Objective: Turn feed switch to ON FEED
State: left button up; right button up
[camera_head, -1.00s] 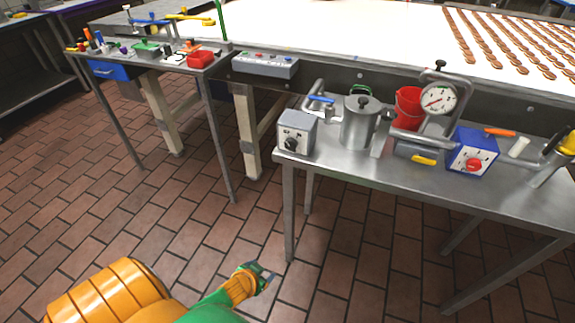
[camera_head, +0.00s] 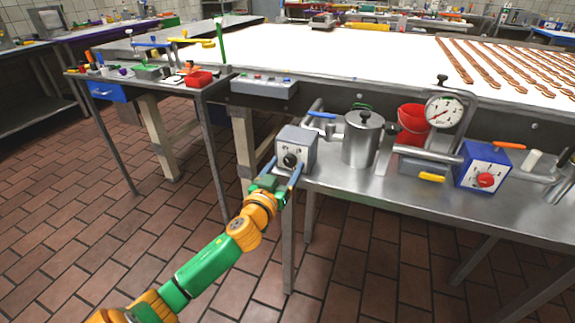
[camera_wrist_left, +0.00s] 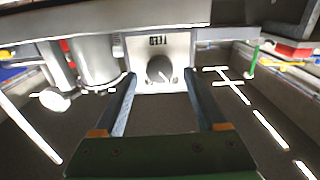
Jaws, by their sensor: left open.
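The feed switch is a black round knob (camera_head: 290,161) on the pale front plate of a small grey box (camera_head: 298,136) at the left front corner of the steel table. My left gripper (camera_head: 283,172) is at the box front, open, its two blue-grey fingers on either side of the knob. The left wrist view shows the box plate with an upside-down FEED label and the knob (camera_wrist_left: 160,69) centred between the fingertips (camera_wrist_left: 161,78). The gripper looks empty; I cannot tell whether the fingers reach around the knob or stop short. My right gripper is not in view.
Right of the box stand a steel pot (camera_head: 362,140), a red bucket (camera_head: 411,124), a pressure gauge (camera_head: 444,112) and a blue box with a red knob (camera_head: 484,165). A grey button panel (camera_head: 264,87) sits behind. The tiled floor in front is free.

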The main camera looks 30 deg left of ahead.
pick_arm(q)
jog(key=shift+x, duration=0.8)
grip_shut()
